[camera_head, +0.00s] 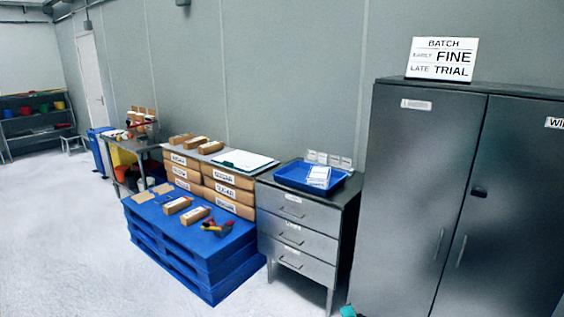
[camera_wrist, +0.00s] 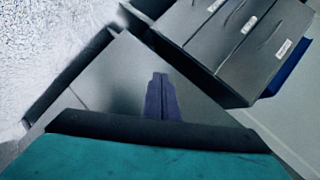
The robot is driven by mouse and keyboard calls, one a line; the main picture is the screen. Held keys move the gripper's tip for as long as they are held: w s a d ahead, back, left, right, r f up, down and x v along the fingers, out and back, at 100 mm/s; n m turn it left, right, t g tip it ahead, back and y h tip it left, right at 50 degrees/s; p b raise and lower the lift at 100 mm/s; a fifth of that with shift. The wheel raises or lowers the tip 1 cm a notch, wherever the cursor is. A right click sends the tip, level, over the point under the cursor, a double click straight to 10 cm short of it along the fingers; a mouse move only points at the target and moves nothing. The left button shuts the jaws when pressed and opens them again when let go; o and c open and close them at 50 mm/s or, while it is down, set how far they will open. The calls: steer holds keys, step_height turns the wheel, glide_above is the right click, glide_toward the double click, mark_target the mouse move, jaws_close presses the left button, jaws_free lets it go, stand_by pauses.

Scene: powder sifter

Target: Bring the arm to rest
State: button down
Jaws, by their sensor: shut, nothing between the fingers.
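My gripper (camera_wrist: 160,78) shows in the wrist view as two dark fingers closed together, with nothing between them. It points over a flat grey surface, and I cannot tell how far above it the fingertips are. The grey drawer unit (camera_wrist: 245,30) shows tilted at the upper right of that view, apart from the fingers. A teal part with a dark edge fills the bottom of the wrist view. In the head view the gripper is out of sight; only a small teal piece shows at the bottom edge.
The drawer unit (camera_head: 298,241) carries a blue tray (camera_head: 283,178). A tall dark cabinet (camera_head: 420,190) with a batch sign (camera_head: 441,59) stands right of it. Left is a blue pallet (camera_head: 190,255) with boxes and a colourful tool (camera_head: 217,228). The floor (camera_head: 60,230) at left is open.

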steer(key=s+a+f+n+g+y, duration=0.25)
steer(key=s+a+f, duration=0.25)
steer(key=s, duration=0.4)
steer(key=s+a+f+n+g+y, duration=0.1)
steer(key=s+a+f+n+g, duration=0.3)
steer(key=s, duration=0.5)
steer(key=s+a+f+n+g+y, duration=0.1)
steer(key=s+a+f+n, duration=0.1)
steer(key=s+a+f, duration=0.55)
steer(key=s+d+r+n+g, duration=0.1)
steer(key=s+d+n+g, duration=0.1)
steer(key=s, duration=0.8)
steer(key=s+d+r+n+g+h, duration=0.1)
steer(key=s+g, duration=0.4)
steer(key=s, duration=0.5)
steer(key=s+d+r+n+g+h, duration=0.1)
steer(key=s+d+r+n+g, duration=0.1)
steer(key=s, duration=0.8)
steer(key=shift+d+r+n+g, duration=0.25)
steer(key=shift+d+n+g, duration=0.3)
steer(key=shift+n+g, duration=0.2)
steer(key=shift+d, duration=0.1)
